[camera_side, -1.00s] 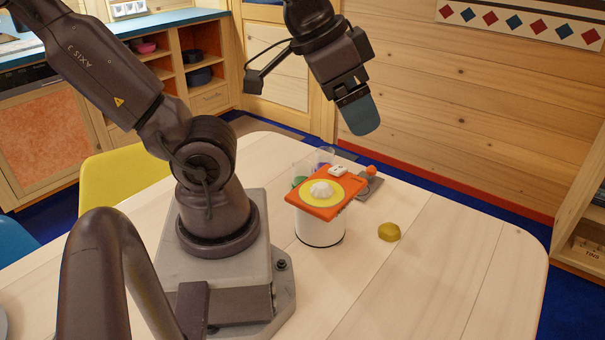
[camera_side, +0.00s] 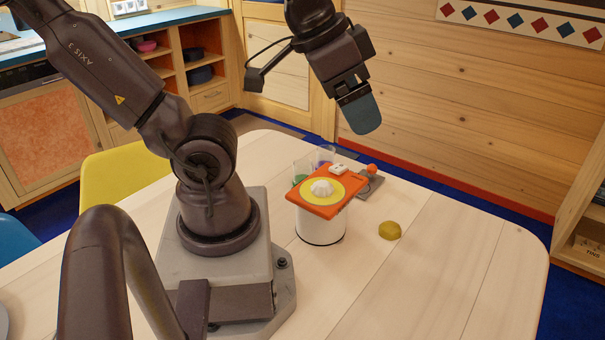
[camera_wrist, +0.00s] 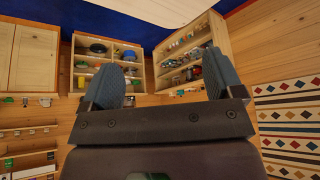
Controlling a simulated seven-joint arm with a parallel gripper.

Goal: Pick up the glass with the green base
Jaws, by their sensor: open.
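The glass with the green base (camera_side: 300,173) is clear and stands on the table behind the orange board in the side view. Its lower part is partly hidden by the board. Another clear glass (camera_side: 325,154) stands close behind it to the right. My gripper (camera_side: 361,113) hangs in the air above and to the right of both glasses, well apart from them. In the wrist view my gripper (camera_wrist: 164,82) shows two blue padded fingers spread wide with nothing between them. No glass can be made out in the wrist view.
An orange board (camera_side: 345,187) with a yellow disc and white lump lies on a white cylinder (camera_side: 320,228), close in front of the glasses. A grey item with an orange knob (camera_side: 371,170) is to their right. A yellow lump (camera_side: 389,231) lies nearby. The table's right side is clear.

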